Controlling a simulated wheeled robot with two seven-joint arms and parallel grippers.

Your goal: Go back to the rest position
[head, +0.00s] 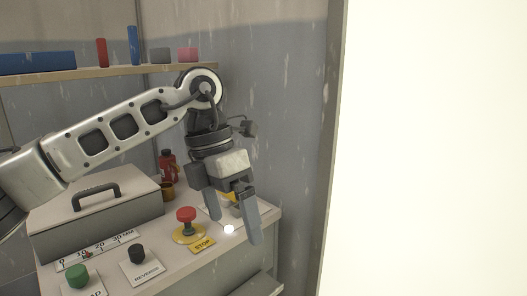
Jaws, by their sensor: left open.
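My left gripper (233,219) hangs down from my left arm over the right end of the bench (262,222). It is open, its two grey fingers apart. A red mushroom button (186,214) on a yellow disc stands to the left of the fingers, with a yellow STOP label (202,245) in front of it. A small bright white light (229,229) shows between the fingertips. Something pale behind the fingers is partly hidden. My right gripper is not in view.
A grey lidded box (95,213) stands at the bench's left. A black knob (137,252), a green knob (77,276) and a scale strip (98,250) are in front. A red bottle (167,163) stands behind. A shelf (105,74) runs above. A bright white surface (430,150) fills the right.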

